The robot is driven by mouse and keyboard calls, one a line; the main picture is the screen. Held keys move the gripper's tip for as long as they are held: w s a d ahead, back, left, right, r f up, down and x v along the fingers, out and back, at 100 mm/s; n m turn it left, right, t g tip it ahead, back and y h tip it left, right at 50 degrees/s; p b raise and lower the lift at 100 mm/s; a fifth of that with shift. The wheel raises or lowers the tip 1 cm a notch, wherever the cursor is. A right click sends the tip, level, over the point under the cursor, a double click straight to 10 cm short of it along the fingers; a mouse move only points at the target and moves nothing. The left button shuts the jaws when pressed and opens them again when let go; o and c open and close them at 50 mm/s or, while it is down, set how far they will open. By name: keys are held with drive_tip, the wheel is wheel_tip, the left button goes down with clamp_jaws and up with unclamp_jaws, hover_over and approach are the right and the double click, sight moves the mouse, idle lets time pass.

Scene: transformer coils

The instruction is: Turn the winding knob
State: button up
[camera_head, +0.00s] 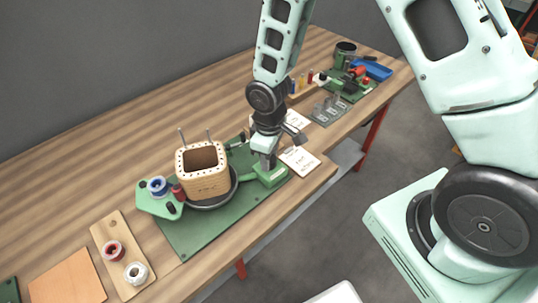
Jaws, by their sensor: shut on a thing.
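A wooden coil former (203,170) with two upright metal pins stands on a dark round turntable (214,203) on a green base plate (195,232). A green crank housing (264,178) sits at the right side of the plate, beside the turntable. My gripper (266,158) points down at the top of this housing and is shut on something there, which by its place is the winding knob. The gripper's fingers hide the knob, so its angle cannot be seen.
A green bracket with a blue wire spool (157,187) stands left of the former. A wooden board (117,252) holds red and white spools. White cards (299,159) lie right of my gripper. A blue tray (372,70) is at the far end.

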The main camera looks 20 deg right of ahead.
drive_tip(key=shift+n, duration=0.6)
drive_tip(key=o, duration=1)
wheel_tip(320, 180, up, 17)
drive_tip(key=shift+r+b, duration=0.2)
drive_tip(key=shift+b, duration=0.15)
drive_tip(key=shift+s, duration=0.1)
drive_tip(key=shift+m+y, duration=0.3)
drive_tip(key=shift+m, duration=0.6)
drive_tip(key=s+a+r, duration=0.1)
drive_tip(key=s+a, duration=0.1)
drive_tip(key=s, duration=0.4)
drive_tip(key=s+a+r, duration=0.1)
drive_tip(key=s+a, duration=0.1)
drive_tip(key=s, duration=0.5)
drive_tip(key=s+a+r, duration=0.1)
drive_tip(key=s+a, duration=0.1)
drive_tip(key=s, duration=0.5)
drive_tip(key=shift+a+r, duration=0.15)
drive_tip(key=shift+r, duration=0.2)
